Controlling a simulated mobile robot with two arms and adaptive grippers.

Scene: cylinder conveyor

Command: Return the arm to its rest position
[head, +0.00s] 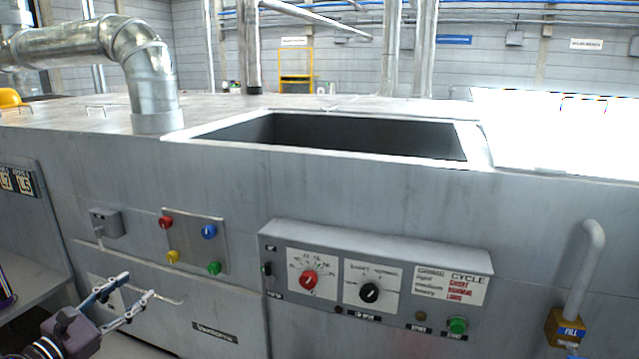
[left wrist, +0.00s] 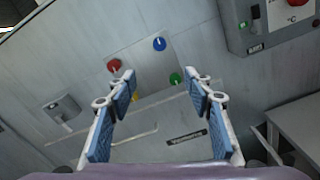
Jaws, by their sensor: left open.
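My left gripper (head: 137,293) is at the lower left of the head view, in front of the grey machine (head: 130,180). Its two blue-padded fingers are apart with nothing between them. In the left wrist view the same gripper (left wrist: 163,95) points toward the machine's front, below a plate with red (left wrist: 114,65), blue (left wrist: 160,44), green (left wrist: 176,79) and yellow buttons. The yellow button (head: 173,256) is partly hidden behind a finger in the wrist view. My right gripper is not in view.
A control box with dials (head: 375,285) juts from the machine front. A rectangular opening (head: 350,136) is in its top. A pipe with a yellow block (head: 567,328) stands at right. A thin handle (head: 165,300) lies close to the gripper.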

